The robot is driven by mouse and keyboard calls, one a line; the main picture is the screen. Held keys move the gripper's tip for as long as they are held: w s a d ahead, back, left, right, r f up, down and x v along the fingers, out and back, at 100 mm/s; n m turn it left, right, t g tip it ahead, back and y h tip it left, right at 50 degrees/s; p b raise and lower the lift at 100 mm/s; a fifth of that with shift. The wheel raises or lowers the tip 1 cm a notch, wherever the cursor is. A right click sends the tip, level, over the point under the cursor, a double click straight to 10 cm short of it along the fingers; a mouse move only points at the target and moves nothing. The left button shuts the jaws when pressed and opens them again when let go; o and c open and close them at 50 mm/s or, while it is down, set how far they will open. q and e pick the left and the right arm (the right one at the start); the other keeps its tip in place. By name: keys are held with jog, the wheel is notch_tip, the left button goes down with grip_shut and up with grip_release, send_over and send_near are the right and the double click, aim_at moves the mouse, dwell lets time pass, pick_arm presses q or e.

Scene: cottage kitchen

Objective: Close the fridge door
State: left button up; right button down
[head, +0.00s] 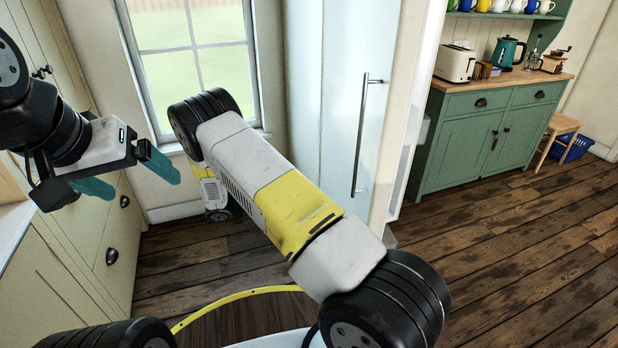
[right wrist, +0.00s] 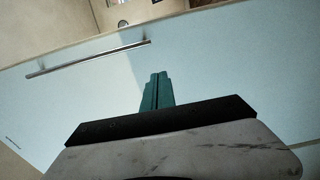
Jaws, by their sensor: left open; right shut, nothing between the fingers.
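The fridge door (head: 345,100) is a tall pale blue panel with a long metal bar handle (head: 362,135). It stands open, with its thick edge and part of its white inner side showing on the right. In the right wrist view the door's pale blue face (right wrist: 220,75) fills most of the picture, with the handle (right wrist: 88,58) at upper left. My right gripper (right wrist: 158,78) is shut and empty in front of this face; I cannot tell whether it touches. The head view does not show its fingers. My left gripper (head: 160,172) is open and empty at left, away from the door.
Cream cabinets (head: 60,270) line the left side, below my left gripper. A window (head: 195,60) is at the back. A green sideboard (head: 480,135) with a toaster (head: 455,63) and a kettle (head: 506,53) stands right of the door. The wooden floor (head: 500,260) at right is clear.

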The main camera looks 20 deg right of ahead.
jog(key=s+d, duration=0.1)
jog(key=d, duration=1.2)
jog(key=shift+s+d, duration=0.1)
